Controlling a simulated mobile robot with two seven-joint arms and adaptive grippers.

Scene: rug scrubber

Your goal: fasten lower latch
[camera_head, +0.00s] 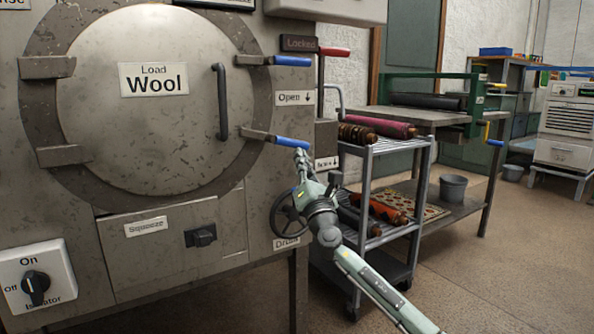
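The round metal door labelled "Load Wool" (150,130) sits flush in the machine front and looks closed. The lower latch (292,142) has a blue handle that points right from the door's lower right edge. The upper latch (291,61) has a similar blue handle pointing right. My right gripper (301,156) reaches up from the lower right, with its fingertips just under the outer part of the lower blue handle. It looks narrow from here; whether it is open, shut or touching the handle cannot be told. My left gripper is not in view.
A dark handwheel (286,214) sits behind my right wrist. A red-handled lever (334,52) stands beside the upper latch. A wheeled rack with rollers (386,145) is close on the right, with a bucket (453,188) on the bench shelf behind. Open floor lies at lower right.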

